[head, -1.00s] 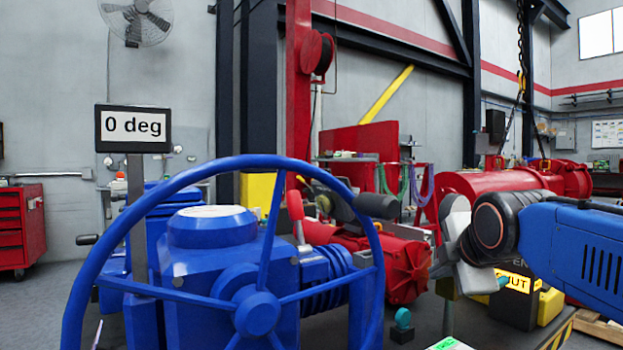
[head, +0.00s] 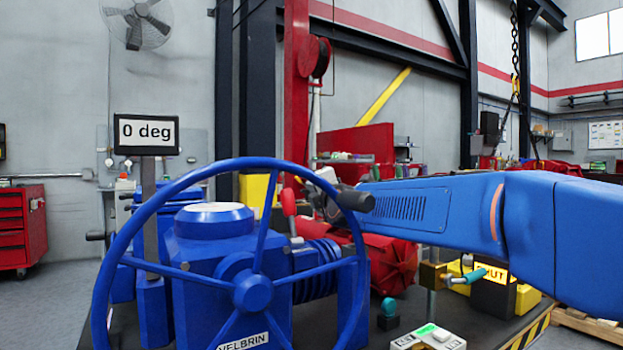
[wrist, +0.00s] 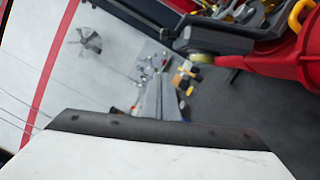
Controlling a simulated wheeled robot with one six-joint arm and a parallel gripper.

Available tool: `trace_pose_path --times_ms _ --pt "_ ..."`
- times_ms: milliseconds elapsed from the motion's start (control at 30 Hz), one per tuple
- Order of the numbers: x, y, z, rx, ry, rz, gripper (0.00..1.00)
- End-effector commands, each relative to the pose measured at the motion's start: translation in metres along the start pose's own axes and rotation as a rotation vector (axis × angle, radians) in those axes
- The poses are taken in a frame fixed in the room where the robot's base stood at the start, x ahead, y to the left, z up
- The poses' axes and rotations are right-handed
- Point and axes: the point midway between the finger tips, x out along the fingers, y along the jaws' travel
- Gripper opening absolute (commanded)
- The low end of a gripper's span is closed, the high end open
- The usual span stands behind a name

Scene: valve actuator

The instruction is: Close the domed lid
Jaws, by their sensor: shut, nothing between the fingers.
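A blue valve actuator (head: 205,265) stands at left behind a large blue handwheel (head: 252,292). On its top is a raised round blue cap (head: 214,222) with a pale disc, seated on the housing. I cannot tell if this cap is the domed lid, and no open lid is clearly recognisable. My blue arm reaches leftward across the right half of the head view, and its end is hidden there. In the wrist view, the pale body of my gripper (wrist: 150,155) with a dark edge fills the bottom. It is shut and holds nothing.
A "0 deg" sign (head: 146,134) stands at left. A red-handled lever (head: 289,205) and a dark cylinder (head: 355,200) are near the arm. A red actuator (head: 385,262) lies behind. A small box (head: 428,338) and a teal knob (head: 389,308) are on the bench.

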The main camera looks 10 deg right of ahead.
Motion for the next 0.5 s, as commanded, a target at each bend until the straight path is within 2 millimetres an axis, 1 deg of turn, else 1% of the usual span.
trace_pose_path --times_ms 33,500 --pt "0.008 -0.002 -0.001 0.0 0.001 -0.002 0.0" --pt "0.081 -0.002 -0.001 0.001 0.002 -0.003 0.0"
